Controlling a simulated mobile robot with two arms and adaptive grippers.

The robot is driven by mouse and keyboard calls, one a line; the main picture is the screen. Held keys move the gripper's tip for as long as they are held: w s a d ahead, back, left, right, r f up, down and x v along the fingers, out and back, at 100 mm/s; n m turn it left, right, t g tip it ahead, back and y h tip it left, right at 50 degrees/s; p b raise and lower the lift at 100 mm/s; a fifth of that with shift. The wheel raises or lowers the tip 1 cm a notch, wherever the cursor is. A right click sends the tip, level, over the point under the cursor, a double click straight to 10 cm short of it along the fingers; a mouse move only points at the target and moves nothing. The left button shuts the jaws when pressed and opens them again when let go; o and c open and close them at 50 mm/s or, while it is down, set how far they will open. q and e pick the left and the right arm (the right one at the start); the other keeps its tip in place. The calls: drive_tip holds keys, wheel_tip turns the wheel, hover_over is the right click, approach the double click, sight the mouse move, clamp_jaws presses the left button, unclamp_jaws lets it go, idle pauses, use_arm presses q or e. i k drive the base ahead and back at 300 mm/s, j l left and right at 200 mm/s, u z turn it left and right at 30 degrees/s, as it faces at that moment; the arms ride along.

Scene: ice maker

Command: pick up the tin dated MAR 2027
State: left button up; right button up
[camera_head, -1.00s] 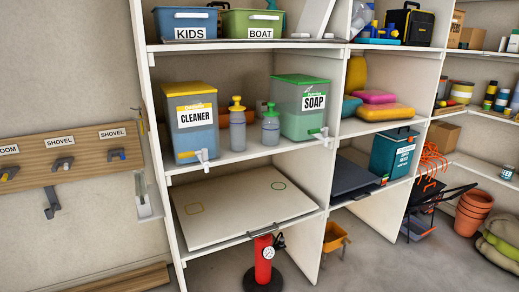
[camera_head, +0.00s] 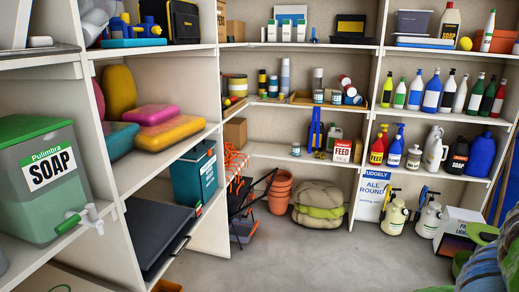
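No date is readable on any tin, so I cannot tell which one is dated MAR 2027. Several small tins with pale and blue labels stand on the back shelving. Another small tin (camera_head: 336,97) is on the middle shelf, beside a second small tin (camera_head: 318,96). Another small tin (camera_head: 264,94) stands farther left on that shelf. Neither of my grippers is in view.
A white shelf unit with the SOAP dispenser (camera_head: 46,178) is close on the left. Sprayers (camera_head: 396,215) are to the right. The middle floor (camera_head: 300,255) is clear.

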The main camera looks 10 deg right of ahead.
sight(296, 147)
drive_tip(key=i+l+z, duration=0.2)
drive_tip(key=i, duration=0.75)
drive_tip(key=i+l+z, duration=0.2)
drive_tip(key=i, duration=0.75)
